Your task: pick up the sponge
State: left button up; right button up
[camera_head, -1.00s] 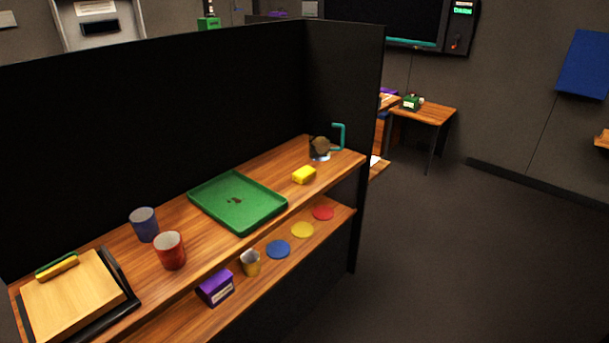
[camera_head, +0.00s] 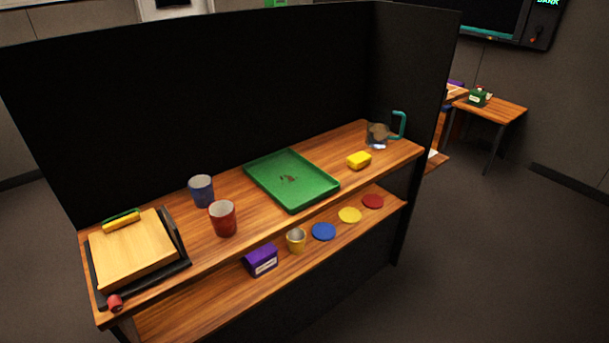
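A longer yellow piece with a green strip (camera_head: 122,223) lies at the back of a pale board at the left end; I cannot tell whether this is a sponge too. Neither of my grippers shows in the head view.
A blue cup (camera_head: 201,191) and a red cup (camera_head: 223,219) stand left of the tray. A teal handle (camera_head: 400,125) stands at the right end. The lower shelf (camera_head: 190,310) holds a purple box (camera_head: 261,260), yellow cup (camera_head: 296,240) and coloured discs. A black panel (camera_head: 200,110) backs the bench.

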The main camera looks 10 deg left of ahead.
aim_at(356, 161)
jog(key=i+l, duration=0.15)
jog(key=l, duration=0.2)
jog(key=i+l, duration=0.2)
jog(key=i+l+u, duration=0.1)
jog(key=l, duration=0.35)
jog(key=i+l, duration=0.4)
jog(key=l, duration=0.25)
